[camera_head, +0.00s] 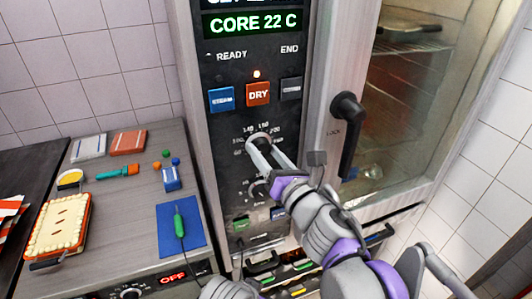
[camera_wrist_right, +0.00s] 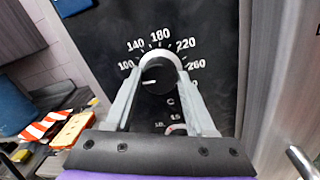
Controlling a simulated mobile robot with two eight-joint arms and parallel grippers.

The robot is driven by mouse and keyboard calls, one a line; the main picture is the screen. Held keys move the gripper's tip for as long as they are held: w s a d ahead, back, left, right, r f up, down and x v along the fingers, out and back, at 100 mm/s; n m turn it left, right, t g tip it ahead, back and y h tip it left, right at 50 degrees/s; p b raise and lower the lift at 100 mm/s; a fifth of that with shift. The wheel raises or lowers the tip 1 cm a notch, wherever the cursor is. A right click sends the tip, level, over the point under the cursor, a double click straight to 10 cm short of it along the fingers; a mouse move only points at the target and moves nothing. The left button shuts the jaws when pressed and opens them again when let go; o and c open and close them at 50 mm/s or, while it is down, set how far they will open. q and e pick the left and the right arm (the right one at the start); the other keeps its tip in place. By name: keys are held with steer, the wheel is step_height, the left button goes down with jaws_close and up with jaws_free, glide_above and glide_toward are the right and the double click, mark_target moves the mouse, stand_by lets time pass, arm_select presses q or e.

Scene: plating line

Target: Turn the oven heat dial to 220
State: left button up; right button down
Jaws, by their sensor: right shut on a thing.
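The oven heat dial (camera_wrist_right: 160,76) is a round black knob on the black control panel. Its printed scale runs from 100 at the left over 180 at the top to 220 and 260 at the right. A white mark on the knob points left and slightly down, below the 100. My right gripper (camera_wrist_right: 159,82) is shut on the dial, one grey finger on each side. In the head view the right gripper (camera_head: 262,146) reaches the panel from below right, and its fingers largely cover the dial.
The oven door handle (camera_head: 346,130) is close to the right of my right gripper. A second knob (camera_head: 258,190) sits just below the dial. A metal counter (camera_head: 140,205) at left holds a pie (camera_head: 60,228) and a blue mat (camera_head: 180,226). The panel display (camera_head: 252,23) reads CORE 22 C.

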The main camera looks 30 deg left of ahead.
steer(key=m, duration=0.6)
steer(key=shift+f+m+t, duration=0.1)
steer(key=shift+m+t, duration=0.2)
steer(key=shift+m, duration=0.1)
steer(key=m, duration=0.3)
steer(key=shift+m, duration=0.4)
steer(key=m+t, duration=0.1)
steer(key=m, duration=0.3)
steer(key=shift+p, duration=0.4)
steer(key=m, duration=0.3)
steer(key=shift+s+a+m, duration=0.1)
steer(key=shift+m, duration=0.3)
steer(key=m+p, duration=0.1)
steer(key=m, duration=0.4)
steer(key=shift+t+h, duration=0.3)
steer(key=shift+t, duration=0.1)
steer(key=m, duration=0.3)
arm_select(q)
steer(key=shift+w+r, duration=0.25)
steer(key=shift+r, duration=0.4)
steer(key=shift+w+r, duration=0.25)
steer(key=shift+r, duration=0.35)
arm_select(e)
steer(key=shift+s+m+h, duration=0.1)
steer(key=shift+m+h, duration=0.3)
steer(key=shift+m, duration=1.3)
